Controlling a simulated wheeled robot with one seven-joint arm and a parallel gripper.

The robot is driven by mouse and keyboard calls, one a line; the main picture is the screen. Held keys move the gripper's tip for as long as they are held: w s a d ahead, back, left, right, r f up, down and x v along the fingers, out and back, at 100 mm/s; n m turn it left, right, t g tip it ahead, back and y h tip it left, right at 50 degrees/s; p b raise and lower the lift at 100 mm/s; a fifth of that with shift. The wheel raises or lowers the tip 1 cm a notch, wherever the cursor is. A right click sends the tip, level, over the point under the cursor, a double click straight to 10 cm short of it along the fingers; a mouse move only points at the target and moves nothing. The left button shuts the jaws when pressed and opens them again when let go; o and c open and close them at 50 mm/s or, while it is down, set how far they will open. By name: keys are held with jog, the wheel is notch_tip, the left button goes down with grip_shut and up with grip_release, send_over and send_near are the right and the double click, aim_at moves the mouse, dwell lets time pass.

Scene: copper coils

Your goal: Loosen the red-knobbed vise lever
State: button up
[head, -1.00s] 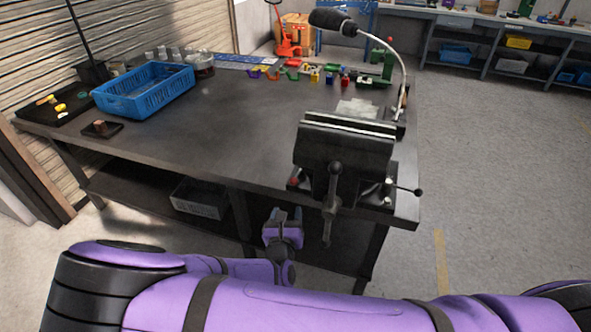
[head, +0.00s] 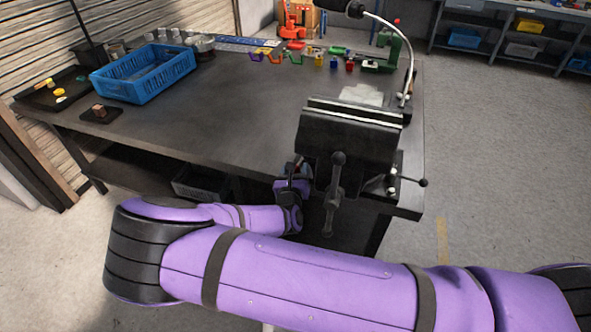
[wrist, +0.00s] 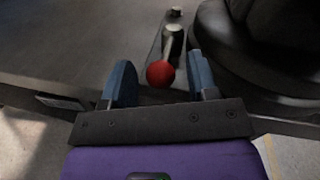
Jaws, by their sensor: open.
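In the wrist view, the red knob (wrist: 160,74) of the vise lever lies between the two blue-grey fingers of my gripper (wrist: 160,84). The fingers are apart, with a gap on each side of the knob. The lever's shaft (wrist: 170,45) runs back from the knob over the bench. The dark vise (head: 347,140) stands at the right front corner of the workbench in the head view. There my gripper (head: 293,182) is at the vise's lower left side, where a small bit of red shows. My arm and wrist partly hide that spot.
The vise's front handle (head: 334,190) hangs just right of my gripper. A black-knobbed lever (head: 421,183) sticks out on the vise's right. A blue crate (head: 145,88) stands at the bench's back left. The bench's middle (head: 230,120) is clear.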

jog(key=shift+w, duration=0.3)
grip_shut()
